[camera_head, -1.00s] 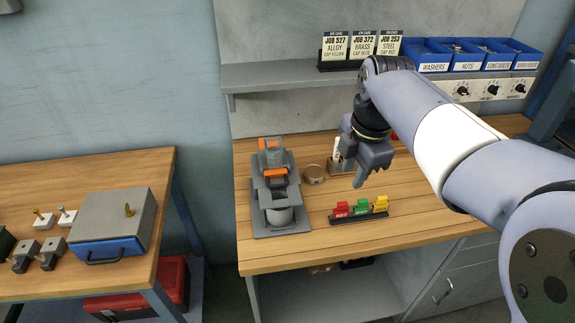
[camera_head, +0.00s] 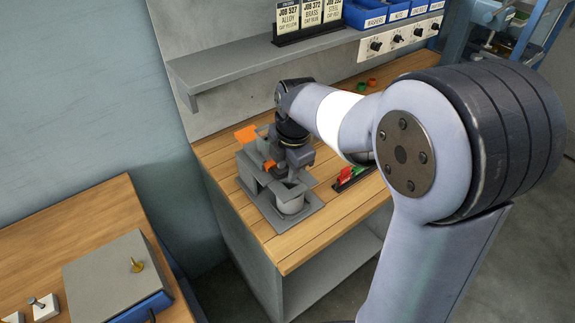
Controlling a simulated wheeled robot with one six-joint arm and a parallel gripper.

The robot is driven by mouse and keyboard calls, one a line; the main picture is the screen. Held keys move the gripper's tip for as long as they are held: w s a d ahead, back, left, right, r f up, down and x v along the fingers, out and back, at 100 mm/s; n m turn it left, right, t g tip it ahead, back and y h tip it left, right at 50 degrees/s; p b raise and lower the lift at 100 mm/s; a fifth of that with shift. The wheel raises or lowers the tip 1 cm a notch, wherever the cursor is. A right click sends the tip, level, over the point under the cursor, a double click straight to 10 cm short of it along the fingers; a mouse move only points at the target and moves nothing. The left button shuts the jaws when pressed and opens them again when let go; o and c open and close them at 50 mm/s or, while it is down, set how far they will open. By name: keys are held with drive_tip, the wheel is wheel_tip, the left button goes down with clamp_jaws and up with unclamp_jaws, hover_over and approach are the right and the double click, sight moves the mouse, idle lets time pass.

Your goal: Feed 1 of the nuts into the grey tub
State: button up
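The grey tub (camera_head: 290,200) appears to be the round grey cup at the front of a grey fixture (camera_head: 253,178) on the wooden bench. The fixture has orange parts (camera_head: 246,134) at its top and middle. My gripper (camera_head: 272,164) is low over the middle of the fixture, behind the tub and beside a small orange part. Its fingers are partly hidden, so I cannot tell whether they are open or touch that part. No loose nut is clearly visible.
Job cards (camera_head: 308,22) and more blue bins line the shelf (camera_head: 240,68). A grey box (camera_head: 112,275) sits on the left bench.

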clamp_jaws()
idle(0.4)
drive_tip(key=s+d+b, duration=0.1)
drive_tip(key=s+d, duration=0.4)
drive_tip(key=s, duration=0.3)
drive_tip(key=shift+d, duration=0.15)
unclamp_jaws()
